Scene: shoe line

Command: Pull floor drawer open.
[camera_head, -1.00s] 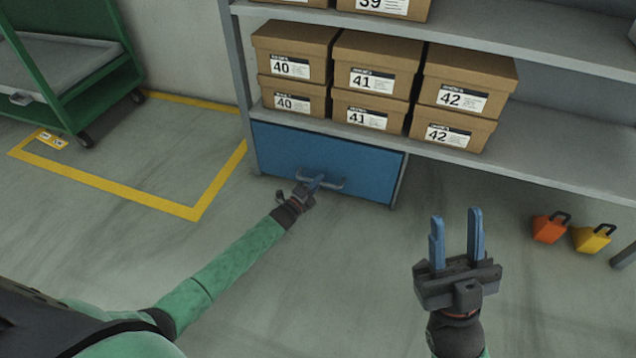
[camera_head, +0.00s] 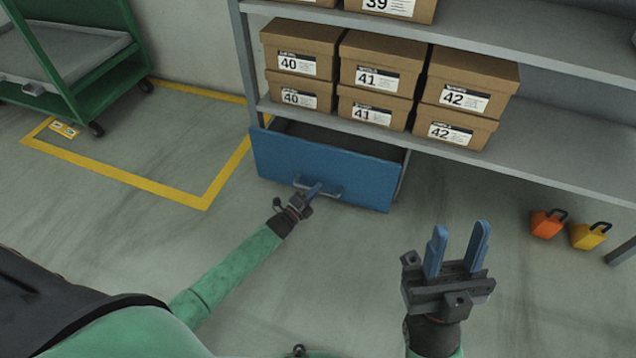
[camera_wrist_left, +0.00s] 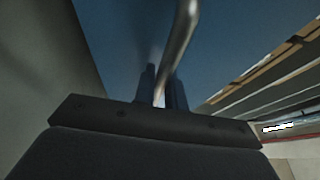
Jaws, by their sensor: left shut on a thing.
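The blue floor drawer (camera_head: 325,165) sits under the lowest shelf. It is partly pulled out, and a dark gap shows behind its top edge. Its grey bar handle (camera_head: 331,193) is on the front. My left gripper (camera_head: 312,192) is shut on the handle. In the left wrist view the handle (camera_wrist_left: 180,45) runs between the fingers (camera_wrist_left: 160,88) in front of the blue drawer face (camera_wrist_left: 235,40). My right gripper (camera_head: 460,248) is open and empty above the floor, to the right of the drawer.
Shoe boxes (camera_head: 375,80) stand stacked on the shelf (camera_head: 560,150) above the drawer. A green cart (camera_head: 75,65) stands at left by yellow floor tape (camera_head: 150,185). The floor before the drawer is clear.

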